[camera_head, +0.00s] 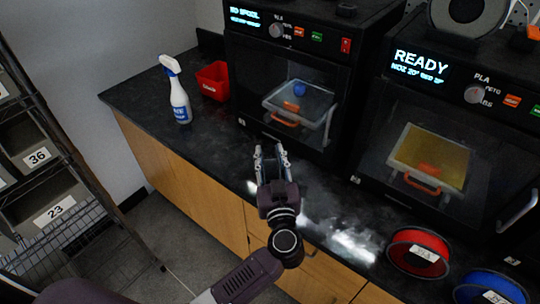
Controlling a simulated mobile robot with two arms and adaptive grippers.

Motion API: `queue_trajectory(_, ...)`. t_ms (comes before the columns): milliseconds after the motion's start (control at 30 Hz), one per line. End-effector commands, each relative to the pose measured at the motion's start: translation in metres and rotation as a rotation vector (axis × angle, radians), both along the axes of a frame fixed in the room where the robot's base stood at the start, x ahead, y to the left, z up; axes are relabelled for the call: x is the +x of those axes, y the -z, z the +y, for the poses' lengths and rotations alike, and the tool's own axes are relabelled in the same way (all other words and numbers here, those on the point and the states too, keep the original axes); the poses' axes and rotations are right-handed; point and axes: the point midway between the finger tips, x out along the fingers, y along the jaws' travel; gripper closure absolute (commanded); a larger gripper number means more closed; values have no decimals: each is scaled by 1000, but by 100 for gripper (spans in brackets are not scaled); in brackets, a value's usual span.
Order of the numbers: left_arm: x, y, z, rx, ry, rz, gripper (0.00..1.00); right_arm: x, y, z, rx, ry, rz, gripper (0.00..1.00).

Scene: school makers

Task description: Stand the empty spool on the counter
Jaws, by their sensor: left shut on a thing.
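My left gripper (271,160) reaches in from the bottom over the dark counter (215,143), in front of the left printer. It is shut on the empty spool (269,168), which shows only as a narrow dark, pale-edged piece between the fingers. The gripper hides most of the spool. I cannot tell whether the spool touches the counter top. My right gripper is not in view.
The left printer (262,62) shows "NO SPOOL"; the right printer (400,155) shows "READY". A spray bottle (180,103) and red bin (213,80) stand at the back left. Red (420,240) and blue (488,287) filament spools lie at the right. Shelving (75,170) is at far left.

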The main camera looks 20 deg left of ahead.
Motion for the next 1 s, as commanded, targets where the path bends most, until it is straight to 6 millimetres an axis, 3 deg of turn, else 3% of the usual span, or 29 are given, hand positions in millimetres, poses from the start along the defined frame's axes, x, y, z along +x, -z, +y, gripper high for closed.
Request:
queue_trajectory(200,0,2,0,0,0,1,100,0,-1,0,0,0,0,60)
queue_trajectory(233,0,3,0,0,0,2,67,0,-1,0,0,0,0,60)
queue_trajectory(400,0,3,0,0,0,1,51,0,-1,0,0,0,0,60)
queue_trajectory(733,0,-1,0,-1,0,-2,51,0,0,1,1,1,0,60)
queue_trajectory(1000,-44,3,-21,-4,2,6,51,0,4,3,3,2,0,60)
